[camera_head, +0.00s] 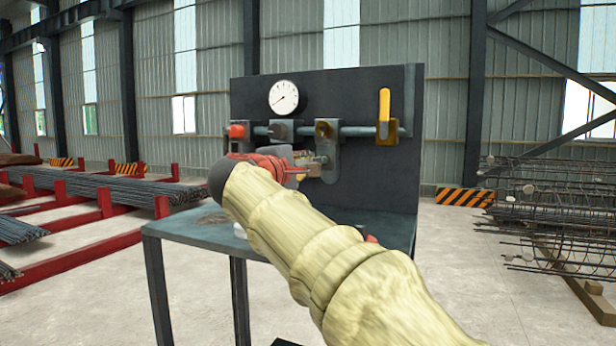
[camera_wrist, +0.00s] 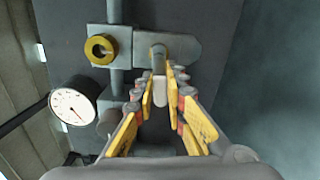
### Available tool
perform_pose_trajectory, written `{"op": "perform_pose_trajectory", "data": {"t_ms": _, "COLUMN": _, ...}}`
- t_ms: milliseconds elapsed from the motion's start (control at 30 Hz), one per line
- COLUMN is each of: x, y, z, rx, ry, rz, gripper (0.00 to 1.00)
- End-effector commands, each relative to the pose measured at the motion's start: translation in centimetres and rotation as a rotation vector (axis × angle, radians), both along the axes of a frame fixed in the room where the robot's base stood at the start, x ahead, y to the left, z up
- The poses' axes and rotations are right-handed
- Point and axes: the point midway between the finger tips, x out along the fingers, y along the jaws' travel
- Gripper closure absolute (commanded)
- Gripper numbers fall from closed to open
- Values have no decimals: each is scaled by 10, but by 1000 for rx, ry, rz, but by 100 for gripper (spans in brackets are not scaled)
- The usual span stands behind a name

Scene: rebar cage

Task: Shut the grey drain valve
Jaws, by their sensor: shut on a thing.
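In the wrist view a grey valve handle (camera_wrist: 159,88) stands out from a rounded grey plate (camera_wrist: 185,47) beside the pipe. My gripper (camera_wrist: 160,98) has its yellow-padded fingers on both sides of this handle and is shut on it. In the head view my gripper (camera_head: 304,166) is at the panel, below the pipe and in front of the grey plate (camera_head: 328,155). My arm and gripper hide most of the handle there, so its exact angle is hard to tell.
The dark panel (camera_head: 350,95) carries a gauge (camera_head: 284,97), a red knob (camera_head: 237,131), a brass-yellow fitting (camera_head: 324,130) and an upright yellow lever (camera_head: 384,107) on the pipe. A table (camera_head: 190,226) stands below. Rebar racks (camera_head: 105,203) are left; a rebar cage (camera_head: 545,205) is right.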

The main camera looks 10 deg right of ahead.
Motion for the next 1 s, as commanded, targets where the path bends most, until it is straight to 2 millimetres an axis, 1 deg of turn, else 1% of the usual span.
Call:
{"op": "perform_pose_trajectory", "data": {"t_ms": 33, "x": 0, "y": 0, "z": -2, "rx": 23, "ry": -16, "rz": 0, "gripper": 100}}
{"op": "perform_pose_trajectory", "data": {"t_ms": 300, "x": 0, "y": 0, "z": 2, "rx": 106, "ry": -75, "rz": -1, "gripper": 100}}
{"op": "perform_pose_trajectory", "data": {"t_ms": 867, "x": 1, "y": 0, "z": 3, "rx": 129, "ry": -91, "rz": -1, "gripper": 100}}
{"op": "perform_pose_trajectory", "data": {"t_ms": 900, "x": 1, "y": 0, "z": 3, "rx": 129, "ry": -91, "rz": -1, "gripper": 86}}
{"op": "perform_pose_trajectory", "data": {"t_ms": 1000, "x": 1, "y": 0, "z": 3, "rx": 129, "ry": -91, "rz": 0, "gripper": 80}}
